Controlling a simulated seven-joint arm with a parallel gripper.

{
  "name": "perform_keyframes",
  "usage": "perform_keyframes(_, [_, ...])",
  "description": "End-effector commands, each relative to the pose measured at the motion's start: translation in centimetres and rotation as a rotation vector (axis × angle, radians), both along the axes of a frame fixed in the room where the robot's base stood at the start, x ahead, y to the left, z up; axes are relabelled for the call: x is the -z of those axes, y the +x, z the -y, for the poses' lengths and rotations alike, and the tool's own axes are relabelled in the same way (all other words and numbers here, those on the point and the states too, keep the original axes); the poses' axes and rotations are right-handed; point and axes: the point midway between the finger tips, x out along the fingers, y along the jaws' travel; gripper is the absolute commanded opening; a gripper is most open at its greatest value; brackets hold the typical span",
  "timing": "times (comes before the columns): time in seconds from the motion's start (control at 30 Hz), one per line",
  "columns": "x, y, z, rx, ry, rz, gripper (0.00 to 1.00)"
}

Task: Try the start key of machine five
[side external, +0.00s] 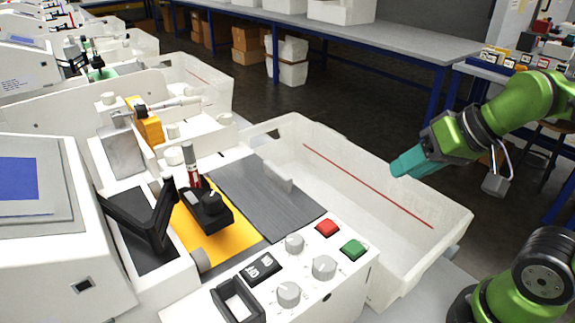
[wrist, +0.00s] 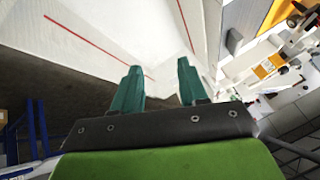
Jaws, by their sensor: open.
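The nearest plotter has a white front panel (side external: 325,285) with a green square key (side external: 352,250) and a red square key (side external: 327,228) at its right end. No lettering on the keys is readable. A black number plate (side external: 261,268) on the panel shows digits that I cannot read surely. My gripper (side external: 405,163) is in the air above the far right side of the white bin, well apart from the keys. In the wrist view its two teal fingers (wrist: 158,78) are spread with nothing between them. The keys are not identifiable in the wrist view.
A white bin (side external: 440,225) with a red line stands right of the plotter. Grey knobs (side external: 323,267) sit beside the keys. A black pen carriage (side external: 207,208) rests over a yellow sheet (side external: 185,228). More plotters stand behind. The air between gripper and panel looks clear.

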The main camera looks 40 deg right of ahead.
Motion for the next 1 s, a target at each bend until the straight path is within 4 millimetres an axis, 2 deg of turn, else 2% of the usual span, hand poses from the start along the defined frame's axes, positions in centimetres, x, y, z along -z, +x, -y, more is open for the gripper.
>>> perform_keyframes(0.07, [0.0, 0.0, 0.0, 0.0, 0.0, 0.0, 0.43])
perform_keyframes(0.3, [0.0, 0.0, 0.0, 0.0, 0.0, 0.0, 0.07])
perform_keyframes(0.37, [0.0, 0.0, 0.0, 0.0, 0.0, 0.0, 0.0])
perform_keyframes(1.0, [0.0, 0.0, 0.0, 0.0, 0.0, 0.0, 0.0])
